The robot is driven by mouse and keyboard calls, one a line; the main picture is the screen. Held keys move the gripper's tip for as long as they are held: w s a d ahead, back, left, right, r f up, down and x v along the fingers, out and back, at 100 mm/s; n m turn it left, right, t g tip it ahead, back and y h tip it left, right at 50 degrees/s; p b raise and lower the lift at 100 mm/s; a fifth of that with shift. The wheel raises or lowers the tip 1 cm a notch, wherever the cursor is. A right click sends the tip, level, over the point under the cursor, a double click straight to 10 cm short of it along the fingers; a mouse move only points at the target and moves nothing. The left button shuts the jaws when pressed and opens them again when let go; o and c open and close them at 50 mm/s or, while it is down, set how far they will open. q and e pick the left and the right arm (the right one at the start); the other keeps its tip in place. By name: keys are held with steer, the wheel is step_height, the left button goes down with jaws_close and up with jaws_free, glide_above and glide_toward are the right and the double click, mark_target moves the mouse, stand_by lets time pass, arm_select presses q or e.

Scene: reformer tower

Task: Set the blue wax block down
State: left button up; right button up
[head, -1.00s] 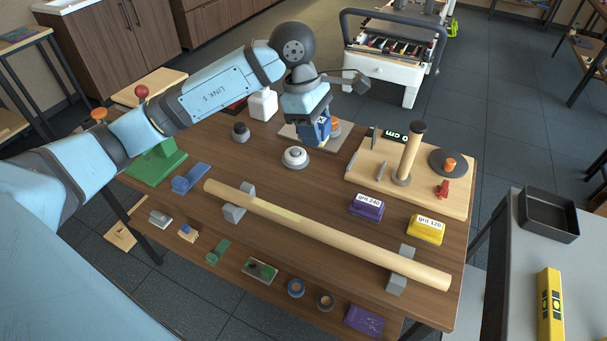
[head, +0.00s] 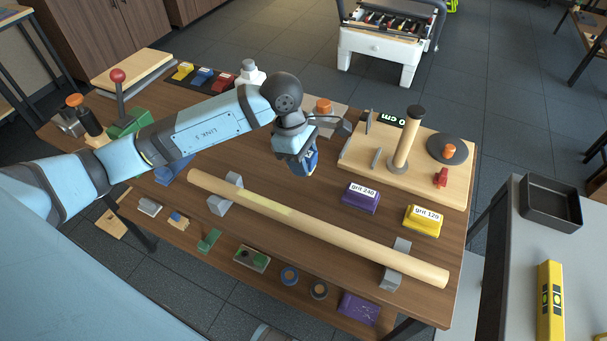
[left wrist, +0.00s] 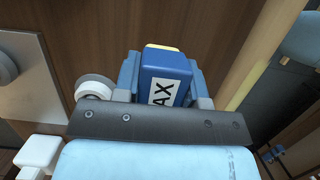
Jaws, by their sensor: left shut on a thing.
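My left gripper (head: 303,168) is shut on the blue wax block (head: 311,160), over the middle of the brown table (head: 250,160). The block appears held above the tabletop; the exact gap is hard to judge. In the left wrist view, the blue wax block (left wrist: 166,78) sits between the two blue fingers of the left gripper (left wrist: 163,85), with part of its "WAX" label and a yellowish far end showing. The fingers hide its sides. My right gripper is not in view.
A long wooden pole (head: 310,219) rests on two grey blocks in front of the gripper. A purple grit 240 block (head: 361,199) and a yellow grit 120 block (head: 422,221) lie to the right. A wooden board (head: 440,184) with a post stands behind them.

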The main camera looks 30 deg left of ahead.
mark_target(304, 184)
arm_select(q)
steer(key=shift+f, duration=2.75)
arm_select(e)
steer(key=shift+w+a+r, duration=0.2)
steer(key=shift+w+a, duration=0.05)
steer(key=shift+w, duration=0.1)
arm_select(q)
steer(key=shift+f, duration=0.15)
steer(key=o, duration=0.8)
steer(key=shift+o, duration=0.2)
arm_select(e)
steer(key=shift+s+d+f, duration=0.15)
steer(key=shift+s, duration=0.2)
